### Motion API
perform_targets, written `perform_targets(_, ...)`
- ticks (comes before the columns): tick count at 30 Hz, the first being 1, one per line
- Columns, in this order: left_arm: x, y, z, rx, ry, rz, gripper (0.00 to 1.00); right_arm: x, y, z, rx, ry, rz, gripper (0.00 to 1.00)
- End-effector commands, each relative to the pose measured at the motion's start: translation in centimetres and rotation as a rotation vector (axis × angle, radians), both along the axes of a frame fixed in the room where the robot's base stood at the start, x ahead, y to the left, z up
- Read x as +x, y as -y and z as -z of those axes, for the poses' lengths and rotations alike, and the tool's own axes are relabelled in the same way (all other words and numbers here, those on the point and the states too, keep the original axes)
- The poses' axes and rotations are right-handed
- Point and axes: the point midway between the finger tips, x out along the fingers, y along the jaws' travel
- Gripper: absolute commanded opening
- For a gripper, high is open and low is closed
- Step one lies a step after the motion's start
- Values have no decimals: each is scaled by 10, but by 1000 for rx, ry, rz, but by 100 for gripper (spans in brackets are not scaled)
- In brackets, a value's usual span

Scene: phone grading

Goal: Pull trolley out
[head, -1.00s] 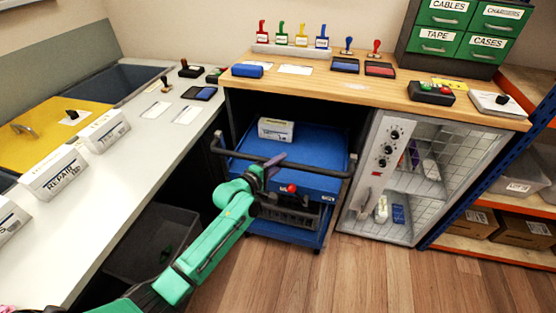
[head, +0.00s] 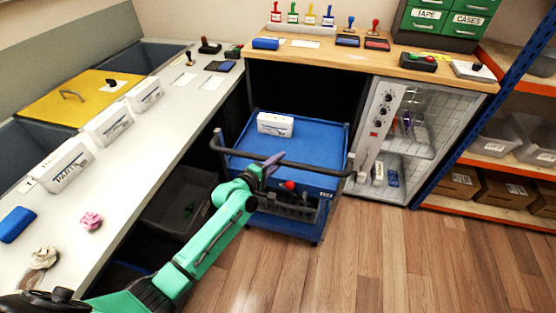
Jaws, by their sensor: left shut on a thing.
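The blue trolley (head: 318,147) stands on the wood floor, its front part out from under the wooden counter. A dark push handle (head: 318,172) runs across its near side, and a red knob (head: 290,185) shows below it. My left gripper (head: 268,168) is at the middle-left of this handle, shut on it; the fingers partly hide the contact. A white labelled box (head: 275,124) lies on the trolley's top at the back left. My right gripper is not in view.
A white counter (head: 165,130) with labelled boxes runs along the left, with a dark bin (head: 180,200) below. A glass-fronted cabinet (head: 400,140) stands right of the trolley. The wood floor (head: 400,260) in front is clear.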

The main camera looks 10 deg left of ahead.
Motion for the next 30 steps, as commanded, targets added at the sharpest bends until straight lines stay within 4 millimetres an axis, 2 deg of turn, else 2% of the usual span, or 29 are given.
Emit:
perform_targets(16, 0, 0, 0, -1, 0, 1, 0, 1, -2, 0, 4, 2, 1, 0)
perform_targets(17, 0, 0, 0, -1, 0, 1, 39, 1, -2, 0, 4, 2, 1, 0)
perform_targets(18, 0, 0, 0, -1, 0, 0, 54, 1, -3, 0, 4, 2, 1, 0)
perform_targets(19, 0, 0, 0, -1, 0, 0, 57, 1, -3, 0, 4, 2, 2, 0)
perform_targets(30, -4, -3, -2, -1, 2, -1, 57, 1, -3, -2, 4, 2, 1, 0)
